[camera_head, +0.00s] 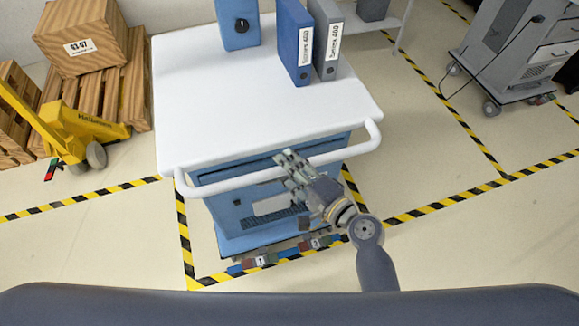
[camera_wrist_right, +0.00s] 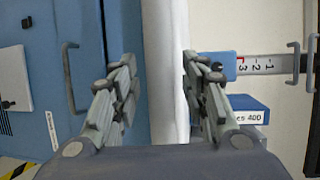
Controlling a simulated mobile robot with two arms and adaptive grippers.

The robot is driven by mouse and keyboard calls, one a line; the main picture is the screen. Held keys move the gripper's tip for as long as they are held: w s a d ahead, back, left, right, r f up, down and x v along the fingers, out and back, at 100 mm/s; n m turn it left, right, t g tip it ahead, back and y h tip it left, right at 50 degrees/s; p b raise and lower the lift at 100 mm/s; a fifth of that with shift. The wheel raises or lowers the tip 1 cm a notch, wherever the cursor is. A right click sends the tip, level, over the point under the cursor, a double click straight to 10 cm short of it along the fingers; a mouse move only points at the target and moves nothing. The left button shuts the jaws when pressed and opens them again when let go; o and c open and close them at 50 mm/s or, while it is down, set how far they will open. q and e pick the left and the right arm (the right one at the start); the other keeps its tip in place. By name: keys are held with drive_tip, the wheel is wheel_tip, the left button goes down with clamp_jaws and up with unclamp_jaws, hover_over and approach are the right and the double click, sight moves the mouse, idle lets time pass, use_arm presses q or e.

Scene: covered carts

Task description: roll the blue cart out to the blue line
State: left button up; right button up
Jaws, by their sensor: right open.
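The blue cart (camera_head: 222,211) stands in front of me with a white top (camera_head: 200,100) and a white push bar (camera_head: 235,182) along its near side. My right gripper (camera_head: 288,164) is at the middle of this bar. In the right wrist view my right gripper (camera_wrist_right: 160,75) is open, with a finger on each side of the white bar (camera_wrist_right: 167,60). I cannot tell whether the fingers touch it. The cart's blue front (camera_wrist_right: 35,75) shows at the left there. My left gripper is out of view. No blue line shows on the floor.
Blue and grey binders (camera_head: 296,45) stand on the cart. Yellow-black floor tape (camera_head: 185,235) surrounds it. A yellow pallet jack (camera_head: 75,125) and a crate (camera_head: 80,38) on pallets are at left. A grey cart (camera_head: 510,50) stands at right.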

clamp_jaws()
drive_tip(key=shift+s+d, duration=0.2)
drive_tip(key=shift+s, duration=0.35)
drive_tip(key=shift+s+d, duration=0.15)
drive_tip(key=shift+s, duration=0.35)
drive_tip(key=shift+c, duration=1.4)
unclamp_jaws()
drive_tip(key=shift+s, duration=0.1)
drive_tip(key=shift+o, duration=1.4)
drive_tip(key=v, duration=1.1)
drive_tip(key=shift+d, duration=0.25)
